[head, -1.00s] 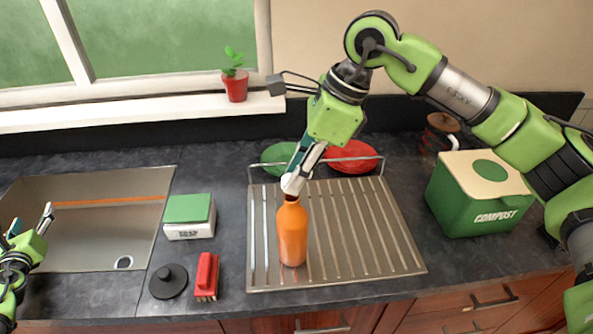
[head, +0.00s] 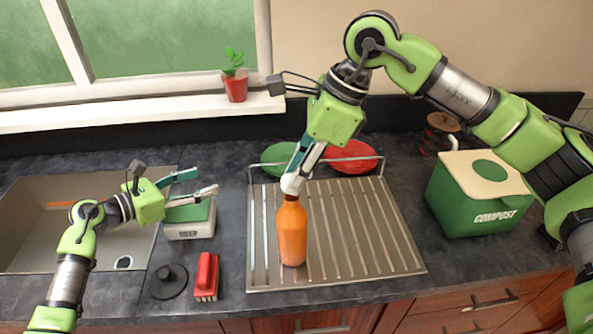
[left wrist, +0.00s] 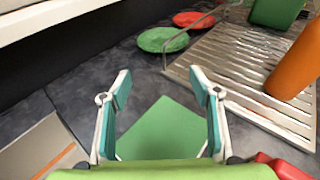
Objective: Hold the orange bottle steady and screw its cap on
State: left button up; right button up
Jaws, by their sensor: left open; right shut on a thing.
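The orange bottle (head: 292,235) stands upright on the ribbed drainboard; its upper body is cut off in the left wrist view (left wrist: 297,62). My right gripper (head: 291,184) reaches down from above and is shut at the bottle's mouth. Its fingertips hide most of the cap, so I cannot tell how the cap sits on the neck. My left gripper (head: 212,182) is open and empty, left of the bottle and above the soap box, clearly apart from the bottle. Its spread fingers also show in the left wrist view (left wrist: 160,92).
The soap box (head: 189,231) with a green top, a red brush (head: 206,276) and a black disc (head: 169,282) lie left of the metal drainboard (head: 370,245). The compost bin (head: 478,205) is at right, the sink (head: 60,250) at left.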

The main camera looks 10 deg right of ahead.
aim_at(288, 245)
pick_arm(q)
jog(key=s+d+m+g, duration=0.2)
jog(key=s+d+g, duration=0.1)
jog(key=s+d, duration=0.1)
jog(key=s+d+f+m+g, duration=0.1)
jog(key=s+d+m+g, duration=0.2)
jog(key=s, duration=0.3)
jog(key=s+d+m+g, duration=0.3)
jog(key=s+d, duration=0.2)
jog(key=s, duration=0.1)
jog(key=shift+d+f+g+h, duration=0.35)
jog(key=shift+f+g+h, duration=0.05)
jog(key=x, duration=0.9)
jog(key=shift+d+f, duration=0.15)
jog(key=shift+d, duration=0.15)
jog(key=c, duration=0.7)
